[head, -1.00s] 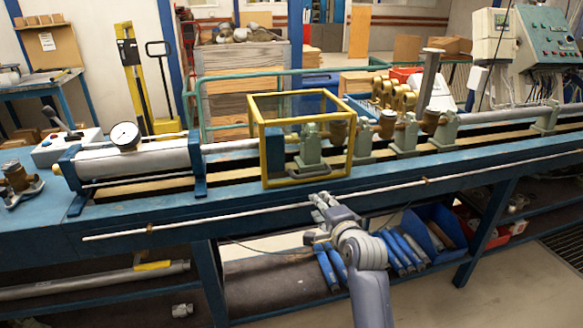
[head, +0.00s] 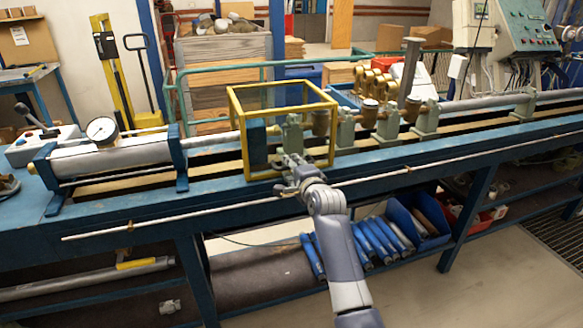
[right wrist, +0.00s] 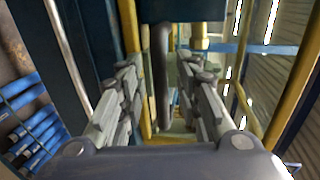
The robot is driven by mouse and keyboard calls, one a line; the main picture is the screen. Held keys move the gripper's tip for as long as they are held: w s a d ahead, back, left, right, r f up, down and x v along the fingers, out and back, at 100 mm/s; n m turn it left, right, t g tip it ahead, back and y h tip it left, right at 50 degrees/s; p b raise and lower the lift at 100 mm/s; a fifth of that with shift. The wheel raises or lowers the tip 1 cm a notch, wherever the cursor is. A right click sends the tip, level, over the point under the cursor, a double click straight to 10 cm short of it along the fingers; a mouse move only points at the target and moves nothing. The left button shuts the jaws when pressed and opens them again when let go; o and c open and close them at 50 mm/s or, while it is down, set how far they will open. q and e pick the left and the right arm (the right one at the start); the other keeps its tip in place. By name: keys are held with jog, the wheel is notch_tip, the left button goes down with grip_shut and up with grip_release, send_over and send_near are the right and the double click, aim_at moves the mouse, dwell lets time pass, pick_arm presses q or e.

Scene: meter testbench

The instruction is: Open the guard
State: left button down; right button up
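The guard is a yellow box frame (head: 241,130) with clear sides, standing over the grey-green clamp (head: 292,135) on the blue bench. It looks closed. My right gripper (head: 291,168) is at the lower front of the guard. In the right wrist view its fingers (right wrist: 160,95) are apart, on either side of a dark grey bar handle (right wrist: 163,70). I see gaps between the handle and both fingers. In the head view the gripper hides most of the handle. My left gripper is not in view.
The blue bench (head: 120,225) runs across the view. A cylinder with a round gauge (head: 102,130) lies left of the guard, and brass meters (head: 372,110) stand right of it. A blue bin (head: 420,220) and blue tools sit on the shelf below.

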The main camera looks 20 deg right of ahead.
jog(key=shift+w+f, duration=0.1)
jog(key=shift+w, duration=0.3)
grip_shut()
